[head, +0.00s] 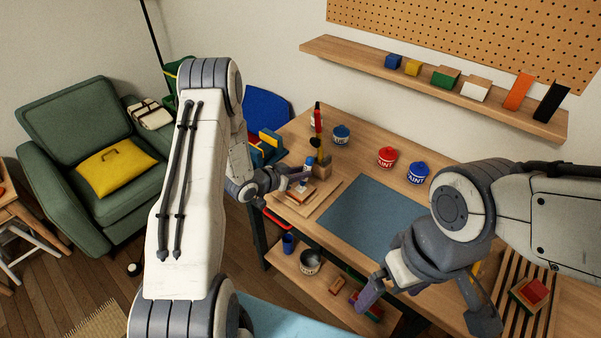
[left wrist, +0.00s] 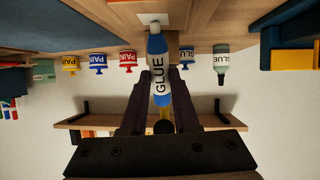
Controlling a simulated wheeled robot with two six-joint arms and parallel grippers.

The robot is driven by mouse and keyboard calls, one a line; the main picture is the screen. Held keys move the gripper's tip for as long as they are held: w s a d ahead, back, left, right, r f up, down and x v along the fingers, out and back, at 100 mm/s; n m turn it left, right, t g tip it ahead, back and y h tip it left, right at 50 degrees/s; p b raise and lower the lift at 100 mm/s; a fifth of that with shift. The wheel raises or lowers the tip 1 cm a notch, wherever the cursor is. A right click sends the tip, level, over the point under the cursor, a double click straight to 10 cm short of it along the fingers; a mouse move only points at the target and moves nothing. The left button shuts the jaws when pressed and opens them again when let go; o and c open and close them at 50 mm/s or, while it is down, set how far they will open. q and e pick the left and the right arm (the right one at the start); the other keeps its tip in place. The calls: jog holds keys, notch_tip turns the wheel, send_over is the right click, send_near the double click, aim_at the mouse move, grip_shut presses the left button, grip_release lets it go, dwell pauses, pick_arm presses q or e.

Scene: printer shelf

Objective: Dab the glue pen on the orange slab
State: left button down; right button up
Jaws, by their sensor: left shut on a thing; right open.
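My left gripper (head: 304,182) is shut on the glue pen (head: 308,163), a white and blue bottle held upright over the left part of the table. In the left wrist view, which looks upside down, the pen (left wrist: 159,85) sits between the fingers, its nozzle end close to a pale square (left wrist: 148,18) on a brownish surface. I cannot tell whether it touches. A small reddish-orange slab (head: 296,197) lies below this gripper, partly hidden. Another orange slab (head: 518,92) leans on the wall shelf. My right gripper (head: 428,303) is open and empty above the table's front right.
A blue-grey mat (head: 370,214) covers the middle of the table and is clear. Red (head: 387,157) and blue (head: 418,172) paint pots stand behind it. A slatted rack (head: 520,312) with a red block is at the right. The wall shelf (head: 440,92) holds several blocks.

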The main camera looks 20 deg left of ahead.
pick_arm(q)
jog(key=shift+s+f, duration=0.1)
dwell(0.5)
jog(key=shift+r+p, duration=2.4)
jog(key=shift+r, duration=1.3)
jog(key=shift+w+r, duration=0.1)
jog(key=shift+w, duration=0.15)
jog(key=shift+s, duration=0.1)
